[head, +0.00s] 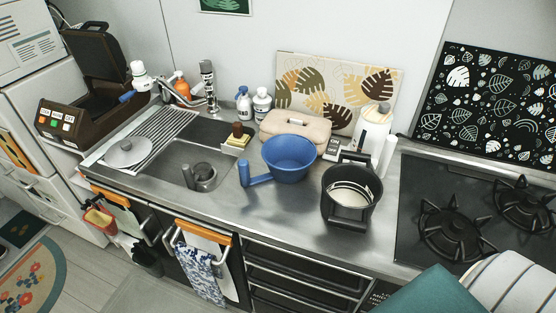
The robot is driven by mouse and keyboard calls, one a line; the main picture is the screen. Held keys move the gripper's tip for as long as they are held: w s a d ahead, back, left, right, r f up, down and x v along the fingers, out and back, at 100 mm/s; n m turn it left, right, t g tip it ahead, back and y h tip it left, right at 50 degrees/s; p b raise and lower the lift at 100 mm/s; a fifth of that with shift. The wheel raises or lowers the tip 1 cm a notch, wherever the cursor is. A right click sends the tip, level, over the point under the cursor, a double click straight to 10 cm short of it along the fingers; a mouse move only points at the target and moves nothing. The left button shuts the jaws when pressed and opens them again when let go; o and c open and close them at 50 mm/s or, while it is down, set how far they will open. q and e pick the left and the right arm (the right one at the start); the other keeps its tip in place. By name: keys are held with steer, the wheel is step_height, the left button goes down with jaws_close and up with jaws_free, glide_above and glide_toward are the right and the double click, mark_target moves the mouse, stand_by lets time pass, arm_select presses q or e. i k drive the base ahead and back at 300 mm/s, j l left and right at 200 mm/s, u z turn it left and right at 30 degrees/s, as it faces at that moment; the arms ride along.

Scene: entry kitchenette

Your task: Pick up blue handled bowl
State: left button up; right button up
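The blue handled bowl (290,158) stands upright on the steel counter, just right of the sink. Its blue handle (257,181) sticks out to the left, toward the sink edge. The bowl looks empty as far as its inside shows. Neither of my grippers can be made out in the head view.
A black pot (351,196) stands close to the bowl's right. The sink (190,165) lies left, the stove (470,215) right. The counter in front of the bowl is clear.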

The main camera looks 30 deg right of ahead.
mark_target(288, 158)
steer(key=i+j+z, duration=0.1)
steer(key=z, duration=0.8)
